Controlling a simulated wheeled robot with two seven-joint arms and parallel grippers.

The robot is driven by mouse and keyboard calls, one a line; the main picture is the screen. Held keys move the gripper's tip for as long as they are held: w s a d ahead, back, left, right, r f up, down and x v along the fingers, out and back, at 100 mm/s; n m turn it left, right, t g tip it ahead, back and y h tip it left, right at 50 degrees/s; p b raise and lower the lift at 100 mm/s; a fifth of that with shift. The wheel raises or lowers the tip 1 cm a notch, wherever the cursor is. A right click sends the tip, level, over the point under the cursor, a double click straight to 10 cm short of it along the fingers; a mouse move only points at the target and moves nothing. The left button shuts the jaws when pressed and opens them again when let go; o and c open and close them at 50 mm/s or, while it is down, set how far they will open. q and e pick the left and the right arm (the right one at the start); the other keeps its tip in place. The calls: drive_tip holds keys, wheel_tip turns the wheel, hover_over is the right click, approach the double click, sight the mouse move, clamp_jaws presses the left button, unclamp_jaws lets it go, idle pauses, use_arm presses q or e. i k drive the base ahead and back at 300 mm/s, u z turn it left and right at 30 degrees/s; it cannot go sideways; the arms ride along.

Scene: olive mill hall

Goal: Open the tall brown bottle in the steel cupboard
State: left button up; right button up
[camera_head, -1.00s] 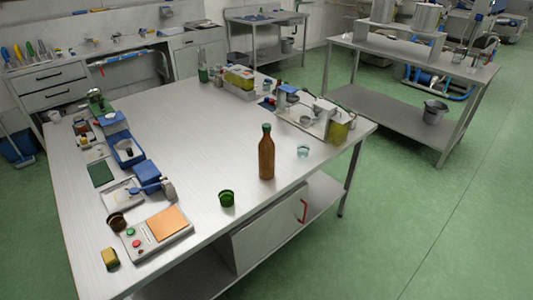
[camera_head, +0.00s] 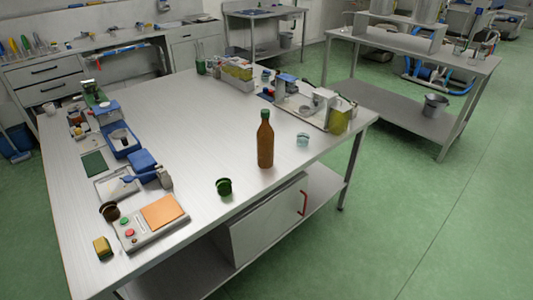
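A tall brown bottle (camera_head: 265,143) with a green cap stands upright on the steel worktable (camera_head: 205,130), near its right front edge. The cap is on the bottle. The steel cupboard (camera_head: 265,228) is under this table, with a red handle (camera_head: 304,203) at the right of its front. The cupboard looks shut and its inside is hidden. Neither of my grippers is in view.
A small dark green cup (camera_head: 224,187) and a clear glass (camera_head: 303,140) stand near the bottle. A control box (camera_head: 146,226) and several tools line the table's left side. A second steel table (camera_head: 395,50) stands back right. Green floor on the right is clear.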

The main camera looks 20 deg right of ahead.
sight(265, 134)
drive_tip(key=z, duration=1.6)
drive_tip(key=i, duration=2)
drive_tip(key=u, duration=2.45)
